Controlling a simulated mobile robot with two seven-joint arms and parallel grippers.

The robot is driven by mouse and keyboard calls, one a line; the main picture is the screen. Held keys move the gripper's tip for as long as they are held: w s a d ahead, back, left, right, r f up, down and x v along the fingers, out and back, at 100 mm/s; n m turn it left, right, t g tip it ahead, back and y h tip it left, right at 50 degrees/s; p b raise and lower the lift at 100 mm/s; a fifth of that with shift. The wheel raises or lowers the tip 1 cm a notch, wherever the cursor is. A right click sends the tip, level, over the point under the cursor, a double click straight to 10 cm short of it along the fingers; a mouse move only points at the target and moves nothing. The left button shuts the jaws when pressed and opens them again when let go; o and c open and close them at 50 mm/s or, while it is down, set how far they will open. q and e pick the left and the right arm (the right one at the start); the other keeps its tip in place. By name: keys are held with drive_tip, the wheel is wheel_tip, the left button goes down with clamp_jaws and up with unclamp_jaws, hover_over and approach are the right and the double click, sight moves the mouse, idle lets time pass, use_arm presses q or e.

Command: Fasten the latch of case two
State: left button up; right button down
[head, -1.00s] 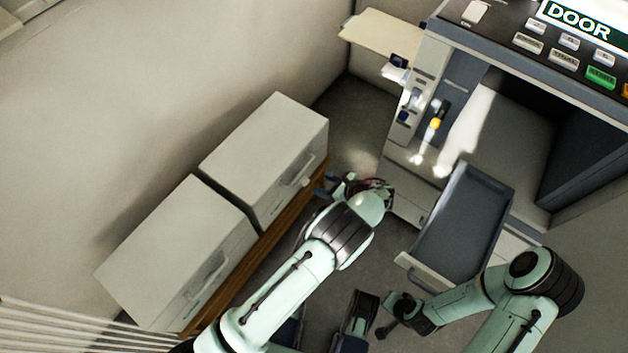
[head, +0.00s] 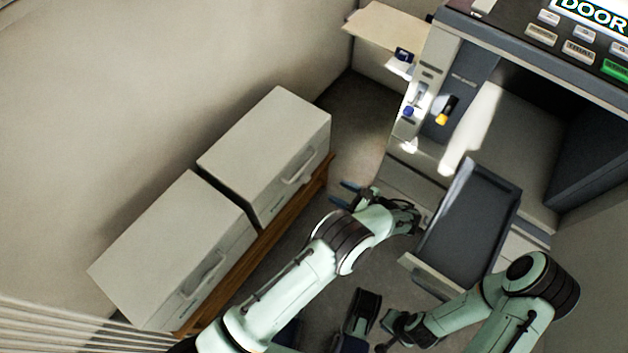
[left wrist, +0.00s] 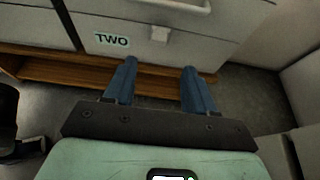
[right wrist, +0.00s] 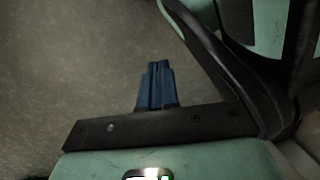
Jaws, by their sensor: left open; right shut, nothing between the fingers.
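Case two (head: 268,140) is the farther of two pale cases on the left in the head view. In the left wrist view its front carries the label TWO (left wrist: 111,40), with a small pale latch (left wrist: 159,34) to the label's right and a handle above. Whether the latch is fastened I cannot tell. My left gripper (head: 344,194) is open and empty, apart from the case front. In the left wrist view its blue fingers (left wrist: 159,67) point toward the case, below the latch. My right gripper (right wrist: 156,65) is shut and empty above the floor.
The second pale case (head: 170,240) stands beside case two, both on a wooden shelf (head: 240,265). A grey machine with an open dark tray (head: 470,225) is on the right, close to my left wrist. Bare floor lies between.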

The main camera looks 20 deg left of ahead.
sight(307, 179)
use_arm(q)
drive_tip(key=b+x, duration=0.2)
drive_tip(key=x, duration=1.1)
drive_tip(key=shift+a+r, duration=0.1)
drive_tip(key=shift+a, duration=0.05)
use_arm(e)
drive_tip(key=shift+g, duration=0.7)
drive_tip(key=s, duration=0.1)
drive_tip(key=s+f, duration=0.1)
drive_tip(key=s, duration=0.1)
drive_tip(key=s+f, duration=0.1)
drive_tip(key=shift+s+d, duration=0.15)
drive_tip(key=shift+d, duration=0.1)
